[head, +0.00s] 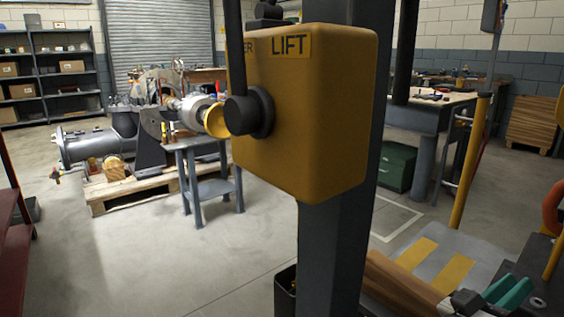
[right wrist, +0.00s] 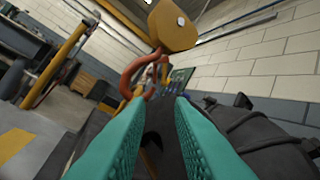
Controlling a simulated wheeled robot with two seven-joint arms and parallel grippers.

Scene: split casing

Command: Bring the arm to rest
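My right gripper (head: 511,289) shows at the bottom right of the head view, with teal fingers low beside dark equipment. In the right wrist view its two teal fingers (right wrist: 161,100) stand apart with nothing held between them, so it is open and empty. My left gripper is not in the head view. A yellow box marked LIFT (head: 320,120) with a black knob is fixed on a dark post in the middle of the head view and hides part of the room behind it.
A yellow hoist block (right wrist: 172,24) with an orange hook (right wrist: 140,72) hangs beyond the fingers in the wrist view. A pallet (head: 130,190) with machine parts and a small blue-grey table (head: 203,142) stand further left. Open floor (head: 150,260) lies in front of them.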

